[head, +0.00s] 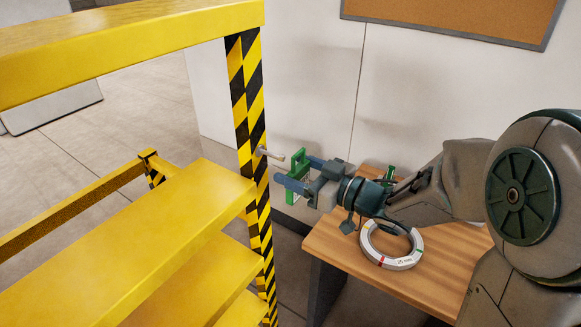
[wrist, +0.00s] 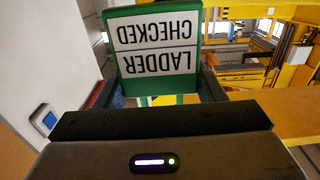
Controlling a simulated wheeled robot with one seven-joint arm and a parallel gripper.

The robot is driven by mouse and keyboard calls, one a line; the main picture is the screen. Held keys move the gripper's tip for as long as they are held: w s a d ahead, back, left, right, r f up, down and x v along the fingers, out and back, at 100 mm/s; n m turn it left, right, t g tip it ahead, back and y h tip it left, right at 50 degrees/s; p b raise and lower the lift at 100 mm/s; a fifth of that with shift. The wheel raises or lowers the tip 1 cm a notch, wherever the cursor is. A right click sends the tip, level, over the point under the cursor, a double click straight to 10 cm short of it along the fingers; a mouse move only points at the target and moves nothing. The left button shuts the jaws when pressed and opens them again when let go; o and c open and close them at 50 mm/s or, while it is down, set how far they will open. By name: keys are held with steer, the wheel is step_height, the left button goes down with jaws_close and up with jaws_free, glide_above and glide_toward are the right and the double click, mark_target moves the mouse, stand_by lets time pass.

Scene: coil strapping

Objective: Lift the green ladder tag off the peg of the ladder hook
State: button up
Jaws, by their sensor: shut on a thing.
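The green ladder tag (head: 299,160) is held between the fingers of my gripper (head: 296,171), beside the striped ladder post. In the wrist view the tag (wrist: 155,48) shows a white face reading "LADDER CHECKED" upside down, and its lower part is hidden behind my gripper. The pale peg of the ladder hook (head: 270,153) sticks out from the post toward the tag. The tag appears just to the right of the peg's tip in the head view. I cannot tell for sure whether they touch.
The yellow ladder (head: 130,245) with wide steps fills the left. A wooden table (head: 338,238) below my arm carries a white ring-shaped coil (head: 392,262). Another green item (head: 391,172) shows behind my wrist. A cork board (head: 455,15) hangs on the wall behind.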

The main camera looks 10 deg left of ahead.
mark_target(302, 172)
steer(key=shift+v, duration=2)
